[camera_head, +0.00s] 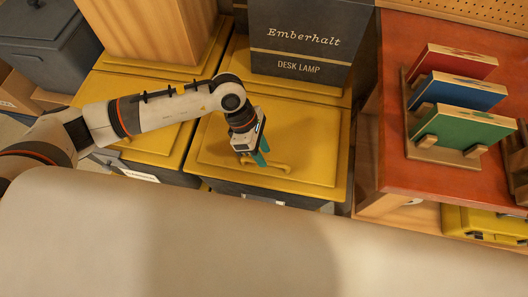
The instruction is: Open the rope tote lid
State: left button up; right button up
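A dark grey tote with a yellow lid (222,133) stands in the middle, and the lid lies flat and closed on it. A yellow handle (281,167) rises near the lid's front edge. My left gripper (261,158) points down at this handle with teal fingers. The fingertips are at or just behind the handle; I cannot tell if they touch it, and the gap between them is not clear. No readable label shows which tote is the rope tote. My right gripper is out of view.
A second yellow-lidded tote (150,145) is directly left. A red-topped table (400,170) with a rack of coloured panels is on the right. A pale surface (250,240) fills the front.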

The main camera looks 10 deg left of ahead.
pick_arm(q)
jog(key=shift+x, duration=0.95)
grip_shut()
jog(key=shift+r, duration=0.1)
